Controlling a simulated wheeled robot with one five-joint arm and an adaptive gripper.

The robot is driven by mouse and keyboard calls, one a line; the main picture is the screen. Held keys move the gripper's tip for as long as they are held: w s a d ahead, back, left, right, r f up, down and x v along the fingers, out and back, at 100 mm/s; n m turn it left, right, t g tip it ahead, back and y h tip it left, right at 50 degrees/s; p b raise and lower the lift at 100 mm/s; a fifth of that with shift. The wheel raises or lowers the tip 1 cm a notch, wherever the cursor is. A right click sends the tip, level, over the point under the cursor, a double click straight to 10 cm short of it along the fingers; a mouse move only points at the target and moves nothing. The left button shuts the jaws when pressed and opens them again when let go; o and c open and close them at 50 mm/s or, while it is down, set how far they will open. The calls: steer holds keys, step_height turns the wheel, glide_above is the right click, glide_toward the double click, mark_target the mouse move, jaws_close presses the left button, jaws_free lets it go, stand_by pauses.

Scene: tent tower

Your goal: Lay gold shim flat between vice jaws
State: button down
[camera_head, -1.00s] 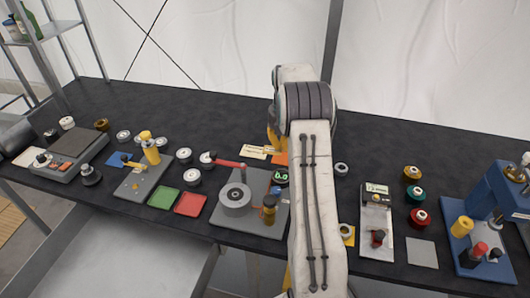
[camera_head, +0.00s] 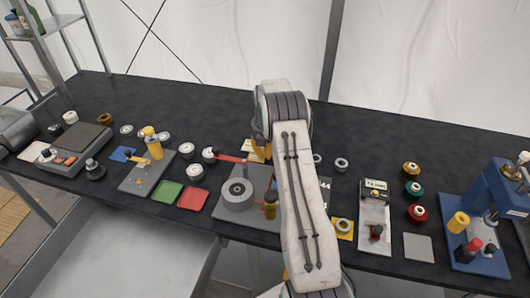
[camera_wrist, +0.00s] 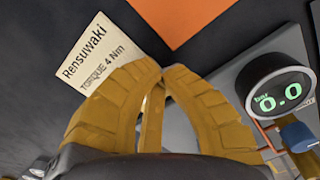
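My gripper (camera_wrist: 163,75) has its two amber ribbed fingers closed together at the tips in the wrist view. A thin gold strip (camera_wrist: 152,122), which looks like the gold shim seen nearly edge-on, runs between them. The tips are above the dark bench, beside a cream card (camera_wrist: 88,58) reading "TORQUE 4 Nm". In the head view my arm hides most of the gripper. I cannot make out the vice jaws for certain; a grey plate (camera_head: 228,222) with a round grey fixture (camera_head: 238,193) and red lever stands just left of my arm.
An orange sheet (camera_wrist: 182,14) and a round gauge showing 0.0 (camera_wrist: 275,92) flank the gripper. A grey fixture plate (camera_head: 137,183), green tray (camera_head: 167,191) and red tray (camera_head: 193,198) lie left. A blue press (camera_head: 495,205) and several spools stand right. The bench's back is clear.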

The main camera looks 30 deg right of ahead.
steer(key=shift+f, duration=0.25)
steer(key=c, duration=1.4)
jaws_free()
step_height(320, 180, up, 12)
steer(key=b, duration=0.1)
steer(key=s+a+r+m+t, duration=0.2)
steer(key=s+a+r+m, duration=0.8)
steer(key=a+r, duration=0.35)
steer(key=s+a+f+m, duration=0.1)
steer(key=s+a+m, duration=0.2)
steer(key=s, duration=0.4)
steer(key=s+a+f+m+t, duration=0.1)
steer(key=s+a+m, duration=0.2)
steer(key=s, duration=0.5)
steer(key=s+a+f+m, duration=0.1)
steer(key=s+a+m, duration=0.3)
steer(key=s, duration=0.3)
steer(key=shift+s+f+m+t, duration=0.3)
steer(key=shift+s+m+t, duration=0.1)
steer(key=shift+m, duration=0.1)
